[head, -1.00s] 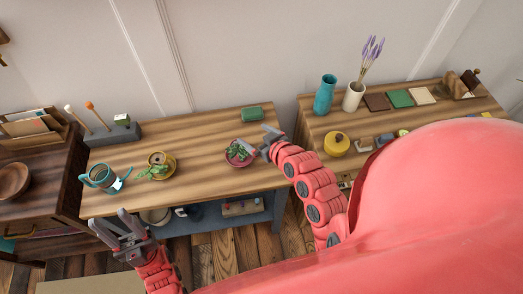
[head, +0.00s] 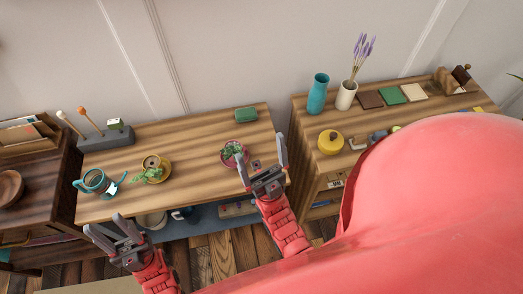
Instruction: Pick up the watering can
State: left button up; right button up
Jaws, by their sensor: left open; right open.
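The watering can (head: 96,182) is teal with a white tag. It stands upright at the left end of the middle wooden table (head: 200,173), near its front edge. My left gripper (head: 103,228) is open and empty, in front of the table's front edge and below the can in the picture, apart from it. My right gripper (head: 262,160) is open, its fingers spread near the table's right end. It is beside a small plant in a pink pot (head: 232,152) and holds nothing.
A yellow potted plant (head: 155,170) stands right of the can. A grey block with upright sticks (head: 105,138) and a green roll (head: 246,115) are at the back. A dark cabinet with a wooden bowl (head: 10,185) stands left. The table's middle is clear.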

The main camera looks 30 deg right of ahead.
aim_at(96, 182)
jog(key=i+j, duration=0.1)
jog(key=j, duration=0.45)
jog(key=i+j, duration=0.1)
jog(key=j, duration=0.4)
jog(key=i+j, duration=0.1)
jog(key=j, duration=0.45)
jog(key=u, duration=0.05)
